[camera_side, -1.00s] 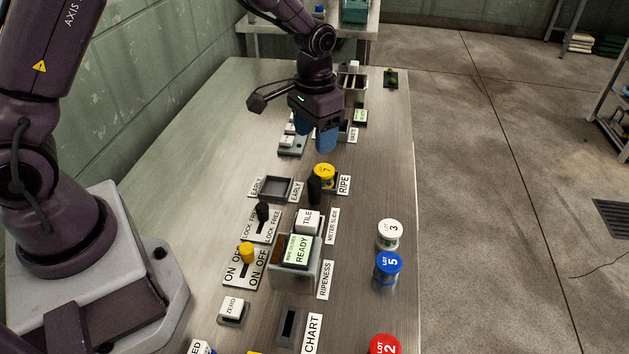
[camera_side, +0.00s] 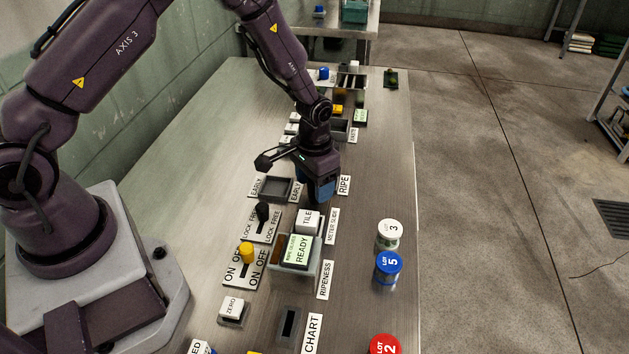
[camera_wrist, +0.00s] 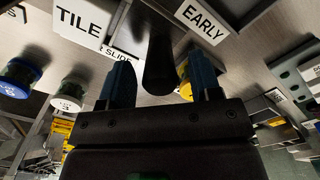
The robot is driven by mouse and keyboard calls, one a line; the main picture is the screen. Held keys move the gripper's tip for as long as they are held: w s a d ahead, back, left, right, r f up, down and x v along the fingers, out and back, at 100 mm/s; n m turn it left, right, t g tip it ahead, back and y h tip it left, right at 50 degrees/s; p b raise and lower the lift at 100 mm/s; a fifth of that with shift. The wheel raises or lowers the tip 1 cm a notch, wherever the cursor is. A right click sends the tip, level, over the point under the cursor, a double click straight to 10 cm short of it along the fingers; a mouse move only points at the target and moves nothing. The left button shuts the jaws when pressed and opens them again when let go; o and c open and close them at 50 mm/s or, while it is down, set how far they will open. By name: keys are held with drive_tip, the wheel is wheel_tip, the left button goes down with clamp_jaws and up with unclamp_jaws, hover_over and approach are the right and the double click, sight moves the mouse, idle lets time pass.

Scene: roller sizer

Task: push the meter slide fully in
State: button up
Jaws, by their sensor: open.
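The meter slide shows as a white block marked TILE (camera_side: 307,221) beside the METER SLIDE label (camera_side: 332,226); the block also shows at the upper left of the wrist view (camera_wrist: 82,20). A black upright handle (camera_wrist: 159,62) stands beside the block. My gripper (camera_side: 322,194) is low over the bench at the handle, on the far side of the TILE block, and hides most of the handle in the side view. In the wrist view its two blue fingers (camera_wrist: 161,84) are open, one on each side of the handle. I cannot tell whether they touch it.
A box with a lit READY display (camera_side: 299,251) stands just in front of the block. A black lever (camera_side: 262,211) and a yellow lever (camera_side: 246,252) are to the left. White-lidded (camera_side: 389,234) and blue-lidded (camera_side: 388,268) jars stand right. A yellow-lidded jar (camera_wrist: 185,88) is close behind one finger.

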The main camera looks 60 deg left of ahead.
sight(308, 215)
clamp_jaws()
drive_tip(key=s+d, duration=0.5)
unclamp_jaws()
wheel_tip(308, 215, up, 13)
idle(0.7)
